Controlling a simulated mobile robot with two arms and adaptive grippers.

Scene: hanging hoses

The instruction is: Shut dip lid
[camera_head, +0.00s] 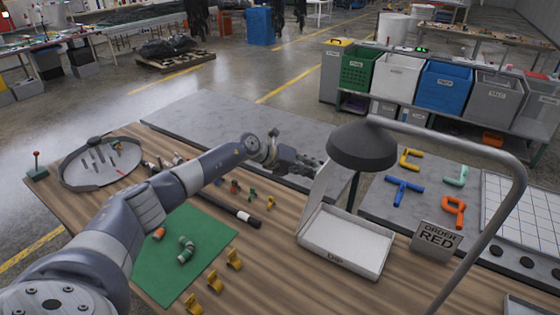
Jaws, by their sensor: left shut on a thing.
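The dip box (346,240) is a shallow white tray with a dark label on its front wall, standing on the wooden bench right of centre. Its lid (318,198) is open, standing steeply upright along the box's left side. My left arm reaches in from the left. My left gripper (316,168) is at the lid's upper edge and is shut on it; the fingertips are small and partly hidden here. The box's inside looks empty. My right gripper is not in view.
A dark lamp head (362,150) on a curved grey pole hangs just above and behind the box. An order sign (436,237) stands to its right. A green mat (186,252) with hose pieces and several yellow clips lie to the left.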

